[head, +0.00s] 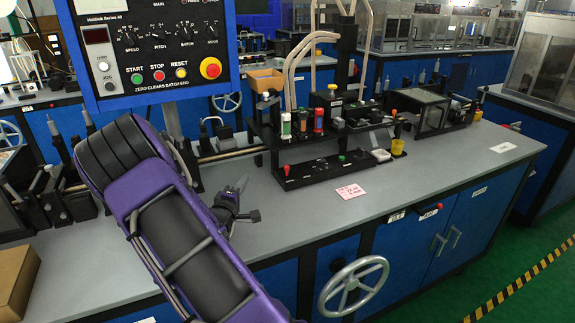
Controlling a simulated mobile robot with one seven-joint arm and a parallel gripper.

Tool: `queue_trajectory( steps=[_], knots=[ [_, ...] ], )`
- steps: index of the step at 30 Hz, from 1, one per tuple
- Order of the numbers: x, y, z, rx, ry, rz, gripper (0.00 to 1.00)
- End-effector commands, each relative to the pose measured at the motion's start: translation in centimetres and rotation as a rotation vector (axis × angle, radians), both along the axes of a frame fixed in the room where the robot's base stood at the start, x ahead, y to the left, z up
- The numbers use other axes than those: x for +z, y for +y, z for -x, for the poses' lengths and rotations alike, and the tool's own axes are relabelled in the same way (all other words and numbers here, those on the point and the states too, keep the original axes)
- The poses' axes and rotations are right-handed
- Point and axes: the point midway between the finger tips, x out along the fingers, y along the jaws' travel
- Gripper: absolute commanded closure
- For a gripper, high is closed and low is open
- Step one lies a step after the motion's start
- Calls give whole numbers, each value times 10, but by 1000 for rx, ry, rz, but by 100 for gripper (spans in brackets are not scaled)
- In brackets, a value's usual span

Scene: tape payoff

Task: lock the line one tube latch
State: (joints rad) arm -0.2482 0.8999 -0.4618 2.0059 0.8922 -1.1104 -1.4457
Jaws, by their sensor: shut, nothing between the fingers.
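On the bench, a black fixture (313,170) carries upright tubes, among them a green-banded tube (285,126), another tube (302,120) and a red tube (318,121). Pale hoses (291,75) rise from behind them. The line one tube latch cannot be singled out; the parts around the tubes are too small to tell apart. The fixture's low front has a red knob (287,170) and a green knob (341,158). My gripper (241,186) is shut and empty, left of the fixture and apart from it, over the grey bench. My purple arm hides part of the bench behind it.
A control panel (155,45) stands at upper left. A yellow cup (397,147) and a black-framed clear box (425,110) stand right. A handwheel (352,287) juts from the bench front.

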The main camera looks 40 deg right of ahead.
Motion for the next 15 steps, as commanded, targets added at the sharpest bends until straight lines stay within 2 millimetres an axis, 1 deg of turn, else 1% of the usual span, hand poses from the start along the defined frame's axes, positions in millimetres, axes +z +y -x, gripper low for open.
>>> queue_trajectory(
  steps=[1,4,15],
  knots=[
    [-9,-6,10,-29,23,8,100],
    [-17,-11,21,-58,45,17,100],
    [-17,-14,20,-62,44,17,100]
  ],
)
